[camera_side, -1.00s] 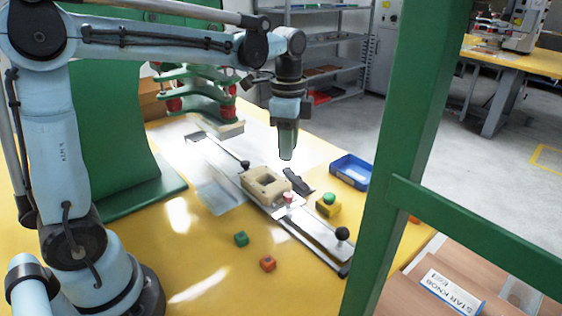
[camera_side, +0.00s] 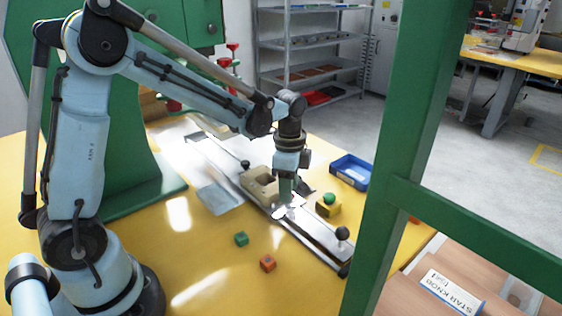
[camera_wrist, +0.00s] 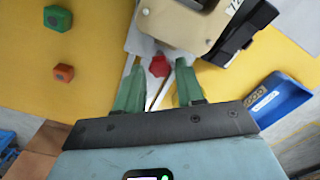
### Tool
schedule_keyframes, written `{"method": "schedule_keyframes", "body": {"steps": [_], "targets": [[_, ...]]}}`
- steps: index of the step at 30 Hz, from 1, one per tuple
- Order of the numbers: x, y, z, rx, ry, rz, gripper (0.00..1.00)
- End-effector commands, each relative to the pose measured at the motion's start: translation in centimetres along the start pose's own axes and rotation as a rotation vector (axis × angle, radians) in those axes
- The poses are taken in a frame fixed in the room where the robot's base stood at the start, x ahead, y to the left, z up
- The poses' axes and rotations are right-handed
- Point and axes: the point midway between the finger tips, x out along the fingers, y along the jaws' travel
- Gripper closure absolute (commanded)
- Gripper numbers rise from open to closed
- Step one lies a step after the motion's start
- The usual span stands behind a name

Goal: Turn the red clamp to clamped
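The red clamp (camera_wrist: 158,66) shows in the wrist view as a small red knob beside the beige fixture block (camera_wrist: 190,22). In the side view the beige block (camera_side: 259,182) sits on the long metal rail, and my fingers hide the knob. My gripper (camera_wrist: 158,72) has two green fingers standing apart, one on each side of the knob, with gaps showing between. In the side view my gripper (camera_side: 285,203) points down at the rail beside the block. I cannot tell the clamp's turned position.
A green cube (camera_side: 241,239) and an orange cube (camera_side: 268,263) lie on the yellow table. A yellow block with a green button (camera_side: 329,205) and a blue bin (camera_side: 350,172) stand right of the rail.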

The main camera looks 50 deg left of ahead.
Motion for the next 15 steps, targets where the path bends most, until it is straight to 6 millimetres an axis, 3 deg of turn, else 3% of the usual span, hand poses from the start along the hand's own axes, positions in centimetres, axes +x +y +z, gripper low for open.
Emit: {"method": "schedule_keyframes", "body": {"steps": [12, 15], "targets": [[0.76, 0.02, 0.01, 0.0, 0.0, 0.0, 0.62], [0.75, 0.02, 0.01, 0.0, 0.0, 0.0, 0.76]]}}
